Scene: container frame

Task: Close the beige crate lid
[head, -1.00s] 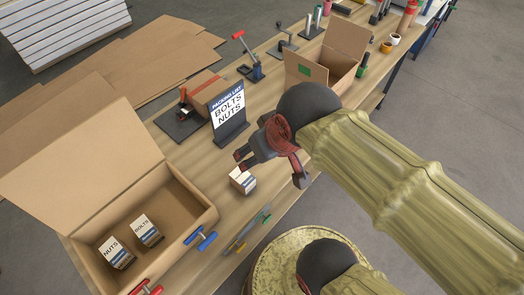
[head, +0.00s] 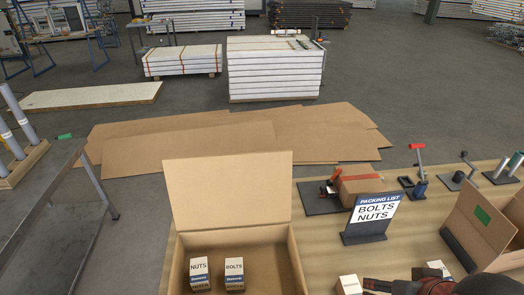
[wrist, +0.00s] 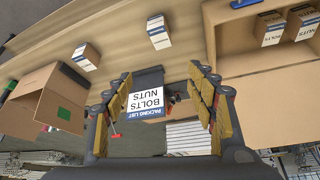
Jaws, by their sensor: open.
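The beige crate (head: 181,262) stands open at the bottom centre of the head view. Its lid (head: 228,190) is raised, tilted back from the far edge. Two boxes, labelled NUTS (head: 200,274) and BOLTS (head: 234,273), stand inside. In the wrist view the crate (wrist: 235,45) is at the right with its lid (wrist: 285,115) hanging open. My gripper (head: 385,286) is partly cut off at the bottom right of the head view, to the right of the crate and apart from it. In the wrist view its fingers (wrist: 155,100) are spread with nothing held.
A packing list sign (head: 372,215) stands on the workbench (head: 415,242) right of the crate. Small boxes (head: 349,284) lie near my gripper. A second open cardboard box (head: 478,226) is at the right. A red-handled clamp (head: 419,172) stands farther back. Flat cardboard (head: 240,140) lies behind the lid.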

